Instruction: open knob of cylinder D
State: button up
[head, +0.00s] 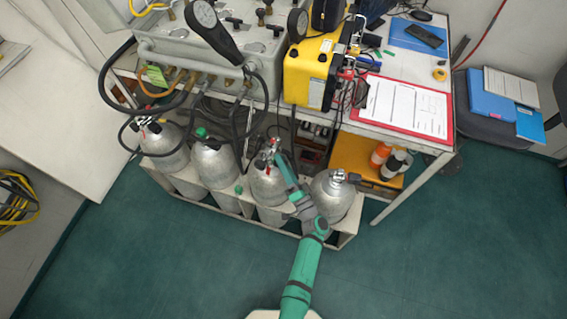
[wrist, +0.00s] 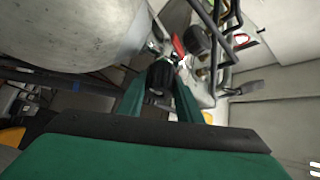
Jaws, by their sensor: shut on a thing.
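Several silver cylinders stand in a row in a low rack (head: 243,207). No letters can be read on them, so I cannot tell which is cylinder D. My gripper (head: 272,152) is at the top of the third cylinder from the left (head: 266,188), whose valve is partly hidden by my arm. In the wrist view, a black knob (wrist: 160,77) sits between the two green fingers of my gripper (wrist: 160,95), which is shut on it. A silver cylinder body (wrist: 75,32) fills the upper left there. The rightmost cylinder (head: 332,198) stands beside my arm.
A black hose (head: 108,85) loops down at the left. A yellow case (head: 310,75) and a red clipboard (head: 405,108) are on the table. The green floor (head: 430,240) in front is clear.

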jog(key=shift+s+f+n+y, duration=0.15)
jog(key=shift+n+y, duration=1.05)
jog(key=shift+n, duration=1)
jog(key=o, duration=0.7)
jog(key=shift+o, duration=0.2)
jog(key=v, duration=1)
jog(key=shift+s+d+f, duration=0.15)
jog(key=shift+s+f, duration=0.1)
jog(key=shift+s, duration=0.1)
